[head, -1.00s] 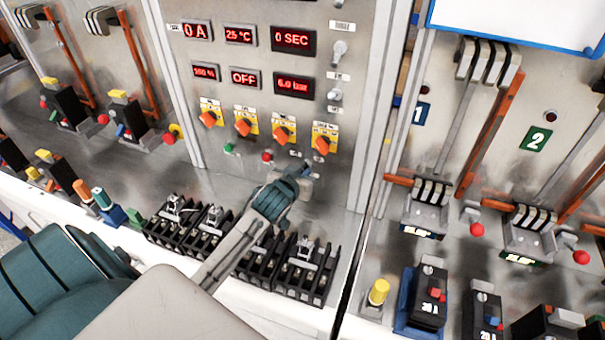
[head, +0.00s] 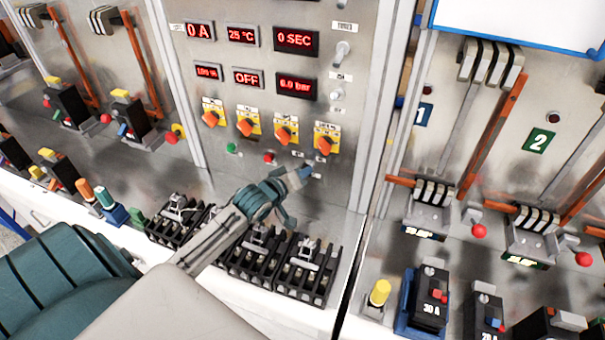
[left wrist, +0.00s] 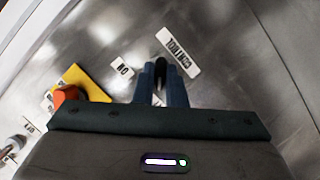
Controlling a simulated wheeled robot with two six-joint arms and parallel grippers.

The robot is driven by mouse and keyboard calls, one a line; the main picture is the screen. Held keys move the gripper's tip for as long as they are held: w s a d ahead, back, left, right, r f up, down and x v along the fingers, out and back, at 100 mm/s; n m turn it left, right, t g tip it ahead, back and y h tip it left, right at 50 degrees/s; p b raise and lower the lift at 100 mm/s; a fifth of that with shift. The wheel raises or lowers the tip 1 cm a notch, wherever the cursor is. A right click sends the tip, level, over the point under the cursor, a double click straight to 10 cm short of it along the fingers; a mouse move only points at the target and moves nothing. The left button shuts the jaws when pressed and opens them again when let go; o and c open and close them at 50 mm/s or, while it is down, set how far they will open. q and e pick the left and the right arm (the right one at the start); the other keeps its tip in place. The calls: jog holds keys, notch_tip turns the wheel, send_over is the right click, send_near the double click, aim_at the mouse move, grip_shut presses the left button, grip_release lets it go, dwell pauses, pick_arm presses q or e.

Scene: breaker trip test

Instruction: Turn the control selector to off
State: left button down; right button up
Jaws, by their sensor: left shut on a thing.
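The control selector (left wrist: 161,64) is a small dark knob on the steel panel. In the left wrist view it sits between my blue-grey fingertips, beside the upside-down CONTROL label (left wrist: 179,52) and a small ON label (left wrist: 122,67). My left gripper (head: 306,174) reaches the lower right of the panel in the head view and hides the selector there. The left wrist view shows its fingers (left wrist: 161,80) closed around the knob. The fingers hide part of the knob, so its exact pointing is hard to tell. My right gripper is in neither view.
Orange rotary knobs on yellow plates (head: 285,134) stand just above the gripper, with a red button (head: 269,158) and a green button (head: 231,148) to its left. Black terminal blocks (head: 306,268) lie below my forearm. Red displays (head: 296,39) are higher up.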

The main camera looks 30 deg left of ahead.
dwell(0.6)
pick_arm(q)
jog(key=c, duration=1.6)
grip_release()
jog(key=shift+o, duration=0.6)
jog(key=b+v, duration=0.1)
jog(key=v, duration=1)
jog(key=shift+b, duration=0.35)
jog(key=shift+f, duration=0.1)
